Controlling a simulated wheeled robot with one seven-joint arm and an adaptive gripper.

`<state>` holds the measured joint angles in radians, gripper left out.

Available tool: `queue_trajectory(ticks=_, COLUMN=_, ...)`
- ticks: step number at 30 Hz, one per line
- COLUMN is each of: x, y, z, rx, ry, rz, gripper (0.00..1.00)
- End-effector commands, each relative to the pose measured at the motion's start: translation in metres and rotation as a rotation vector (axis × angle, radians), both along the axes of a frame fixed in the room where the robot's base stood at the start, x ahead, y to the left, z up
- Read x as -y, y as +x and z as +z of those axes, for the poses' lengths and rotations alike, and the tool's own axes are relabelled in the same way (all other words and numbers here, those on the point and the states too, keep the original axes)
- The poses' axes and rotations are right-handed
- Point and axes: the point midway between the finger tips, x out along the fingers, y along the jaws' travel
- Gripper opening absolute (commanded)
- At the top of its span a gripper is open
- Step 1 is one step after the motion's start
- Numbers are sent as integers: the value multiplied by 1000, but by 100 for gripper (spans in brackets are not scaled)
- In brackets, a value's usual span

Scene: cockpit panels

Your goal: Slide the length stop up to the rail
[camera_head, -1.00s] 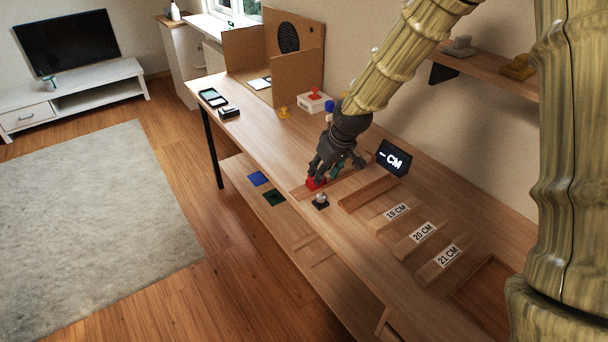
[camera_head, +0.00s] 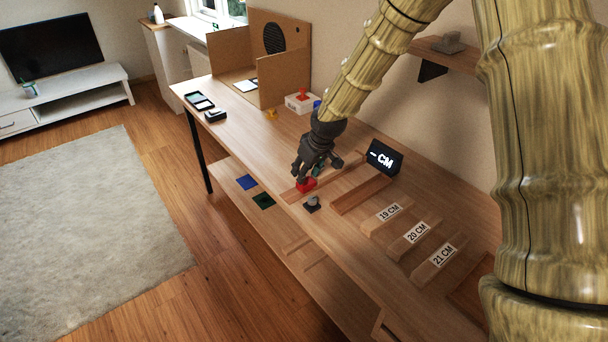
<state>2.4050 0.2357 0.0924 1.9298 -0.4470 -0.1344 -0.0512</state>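A red block (camera_head: 307,184), which looks like the length stop, sits on the table near the front end of a thin wooden strip (camera_head: 345,166) that may be the rail. My dark gripper (camera_head: 303,177) points down at the red block, with its fingertips at or just above it. The fingers hide part of the block, and I cannot tell whether they grip it. A black display (camera_head: 385,157) reading "-- CM" stands behind a longer wooden bar (camera_head: 360,195). A small dark base with a grey knob (camera_head: 312,203) stands just in front of the red block.
Wooden pieces labelled 19 CM (camera_head: 388,212), 20 CM (camera_head: 416,233) and 21 CM (camera_head: 443,256) lie to the right. A white box with a red top (camera_head: 300,103) stands behind. A cardboard partition (camera_head: 285,80) is at the far end.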

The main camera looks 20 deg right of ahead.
Motion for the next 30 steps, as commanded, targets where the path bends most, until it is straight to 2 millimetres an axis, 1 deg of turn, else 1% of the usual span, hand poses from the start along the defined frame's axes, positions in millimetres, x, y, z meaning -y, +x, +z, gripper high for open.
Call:
queue_trajectory(ticks=3, x=-1, y=4, z=-12, rx=-1, ry=0, rz=0, gripper=39)
queue_trajectory(ticks=9, x=-2, y=9, z=-26, rx=-1, ry=0, rz=-2, gripper=39)
queue_trajectory(ticks=14, x=-3, y=11, z=-30, rx=1, ry=0, rz=-2, gripper=39)
queue_trajectory(ticks=22, x=-3, y=11, z=-30, rx=1, ry=0, rz=-2, gripper=39)
queue_trajectory(ticks=28, x=-3, y=11, z=-30, rx=1, ry=0, rz=-2, gripper=3)
queue_trajectory(ticks=29, x=-3, y=11, z=-30, rx=1, ry=0, rz=-2, gripper=0)
queue_trajectory(ticks=30, x=-3, y=11, z=-30, rx=1, ry=0, rz=-2, gripper=0)
